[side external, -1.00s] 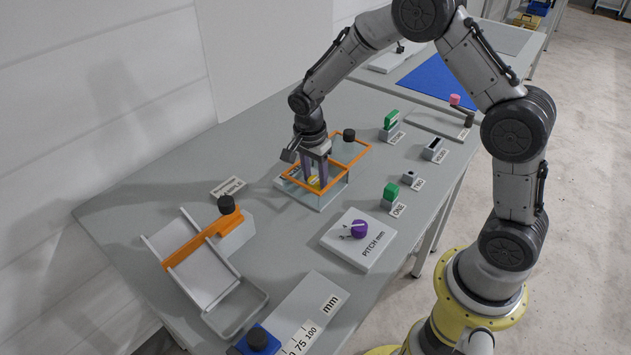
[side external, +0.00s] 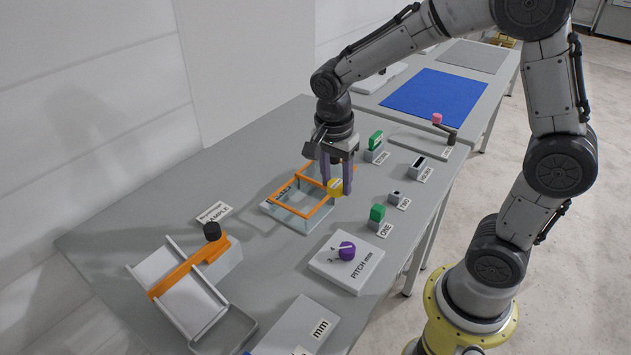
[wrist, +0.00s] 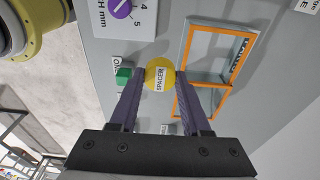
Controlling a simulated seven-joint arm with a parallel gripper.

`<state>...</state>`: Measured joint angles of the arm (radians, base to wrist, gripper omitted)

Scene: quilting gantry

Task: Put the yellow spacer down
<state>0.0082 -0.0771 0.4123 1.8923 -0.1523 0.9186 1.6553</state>
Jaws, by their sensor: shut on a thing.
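The yellow spacer (side external: 335,187) is a round piece held between the purple fingers of my gripper (side external: 337,184). In the wrist view the spacer (wrist: 161,76) carries a label reading SPACER, and my gripper (wrist: 162,90) is shut on it. In the side view the spacer shows at the right edge of the orange-rimmed clear box (side external: 297,204). In the wrist view the box (wrist: 222,68) lies to the right of the spacer. I cannot tell the exact height of the spacer above the table.
Green-topped block ONE (side external: 377,215), block TWO (side external: 396,198) and another green-topped block (side external: 375,143) stand to the right. The PITCH plate with a purple knob (side external: 346,252) is in front. A sloped tray with an orange bar (side external: 190,270) is at the left. Bare table lies between.

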